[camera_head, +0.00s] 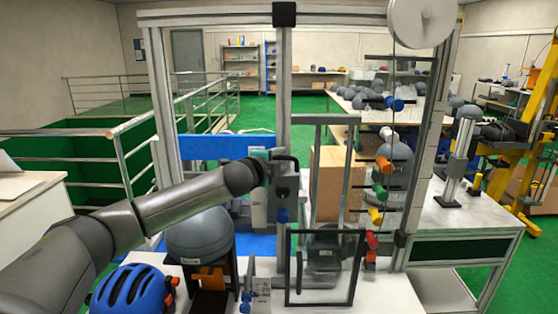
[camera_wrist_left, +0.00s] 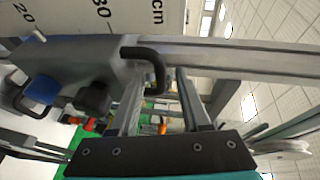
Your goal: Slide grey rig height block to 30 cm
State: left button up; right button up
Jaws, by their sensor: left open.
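The grey height block (camera_head: 286,185) sits on the upright metal rail (camera_head: 284,90) in the head view. In the left wrist view the block (camera_wrist_left: 72,62) carries a black bent handle (camera_wrist_left: 148,58), a black knob (camera_wrist_left: 93,98) and a blue knob (camera_wrist_left: 42,88). A white scale (camera_wrist_left: 70,15) beside it shows 20, 30 and cm; the exact reading is unclear. My left gripper (camera_head: 272,160) is at the block's upper part. In the wrist view its fingers (camera_wrist_left: 160,78) are apart, with the handle's free end between them; contact is unclear. My right gripper is out of view.
Below are a grey headform (camera_head: 200,235), a blue helmet (camera_head: 132,288) and a black-framed clear guard (camera_head: 325,268). A blue beam (camera_head: 215,146) lies behind my left arm.

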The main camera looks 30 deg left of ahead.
pick_arm(q)
grip_shut()
dwell(1.4)
